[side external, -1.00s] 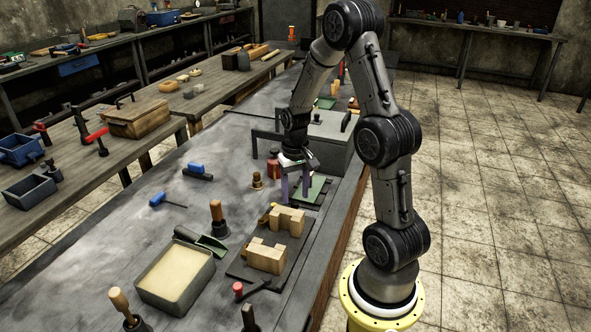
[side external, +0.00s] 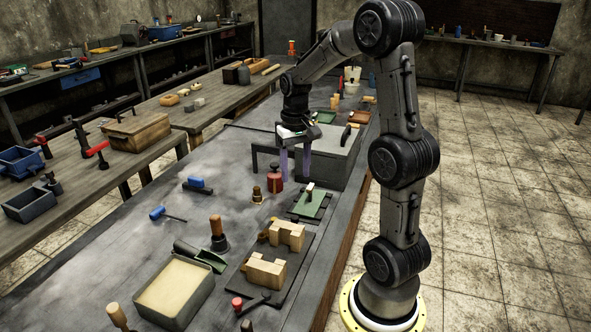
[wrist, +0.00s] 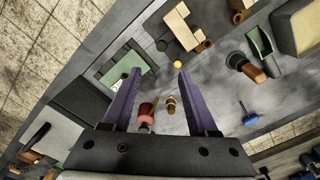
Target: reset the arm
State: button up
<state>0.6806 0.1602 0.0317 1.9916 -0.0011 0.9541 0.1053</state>
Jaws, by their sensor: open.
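My gripper (side external: 295,163) is open and empty, with its purple fingers pointing down above the workbench (side external: 120,262). In the side view it hangs in front of the large grey box and above the red canister (side external: 274,183). In the wrist view the two fingertips (wrist: 158,77) are wide apart, with only the bench top and small items below and between them. The green plate (side external: 309,205) with a small pale-handled tool lies below and to the right of the gripper. No object touches the fingers.
The grey box (side external: 340,165) stands close behind the gripper. Wooden pattern blocks (side external: 266,271) lie on a dark board, and a sand-filled tray (side external: 209,295) stands at the front. A brass piece (side external: 257,195) and blue-handled tools (side external: 197,185) lie nearby. The bench's left part is mostly clear.

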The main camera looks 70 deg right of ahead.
jog(key=a+r+n+t+h, duration=0.1)
jog(key=a+r+n+t, duration=0.25)
jog(key=a+r, duration=0.75)
jog(key=s+a+f+n+t+y, duration=0.1)
jog(key=s+a+n, duration=0.4)
jog(key=s+a, duration=0.5)
jog(key=shift+s+a+f+t, duration=0.3)
jog(key=shift+a+f+t, duration=0.2)
jog(key=shift+f, duration=0.65)
jog(key=shift+n, duration=0.25)
